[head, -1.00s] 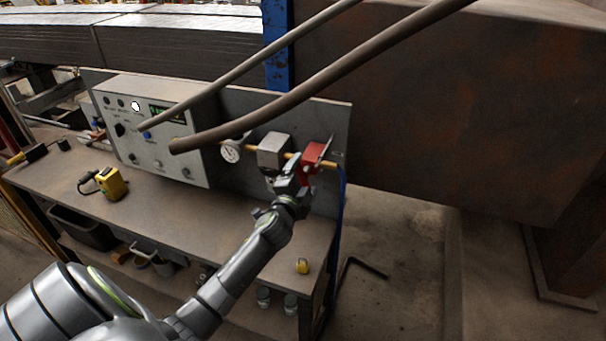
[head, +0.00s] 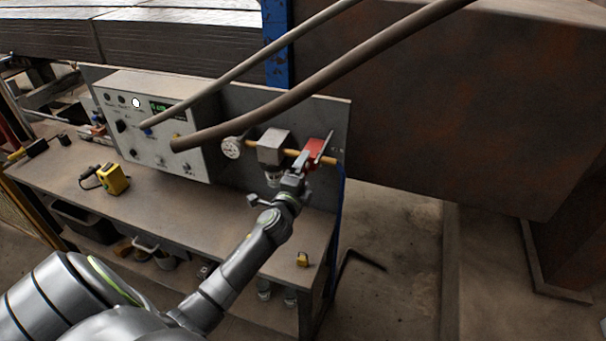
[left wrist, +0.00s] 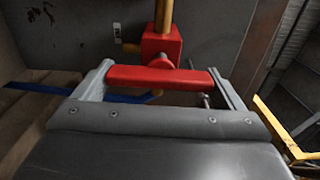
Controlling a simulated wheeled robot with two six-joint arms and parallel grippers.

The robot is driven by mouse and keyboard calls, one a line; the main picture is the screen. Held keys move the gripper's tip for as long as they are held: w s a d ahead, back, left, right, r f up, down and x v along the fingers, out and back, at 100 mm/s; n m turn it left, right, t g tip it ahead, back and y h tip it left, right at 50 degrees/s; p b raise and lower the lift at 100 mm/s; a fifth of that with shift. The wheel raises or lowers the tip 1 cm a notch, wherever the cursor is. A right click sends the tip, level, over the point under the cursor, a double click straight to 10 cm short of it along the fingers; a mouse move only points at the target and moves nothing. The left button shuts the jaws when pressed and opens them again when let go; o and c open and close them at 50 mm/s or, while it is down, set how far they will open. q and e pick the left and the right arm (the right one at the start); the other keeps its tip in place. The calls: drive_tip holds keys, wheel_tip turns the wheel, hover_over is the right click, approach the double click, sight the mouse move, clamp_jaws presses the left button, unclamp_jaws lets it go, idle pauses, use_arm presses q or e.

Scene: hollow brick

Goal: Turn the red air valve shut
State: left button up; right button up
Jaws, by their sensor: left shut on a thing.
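The red air valve (head: 314,149) sits on a brass-coloured pipe at the right end of the back panel above the bench. In the left wrist view its red body (left wrist: 161,44) is at top centre, with the yellow pipe rising from it. The red handle (left wrist: 160,78) lies across the picture, crosswise to that pipe. My left gripper (head: 299,167) is at the valve; in the left wrist view its fingers (left wrist: 162,84) close on the two ends of the handle. The gripper hides part of the valve in the head view. My right gripper is not in view.
Left of the valve are a grey block (head: 274,146), a round gauge (head: 231,148) and a control box (head: 150,135). Two thick hoses (head: 300,90) cross above. A yellow tool (head: 114,179) lies on the bench (head: 170,220). A large rusty block (head: 450,110) stands right.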

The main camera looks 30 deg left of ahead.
use_arm(q)
drive_tip(key=shift+f, duration=0.1)
drive_tip(key=o, duration=0.7)
drive_tip(key=b+v, duration=0.2)
drive_tip(key=v, duration=1.5)
drive_tip(key=shift+s+b, duration=0.2)
drive_tip(key=shift+b, duration=0.1)
drive_tip(key=shift+a, duration=0.1)
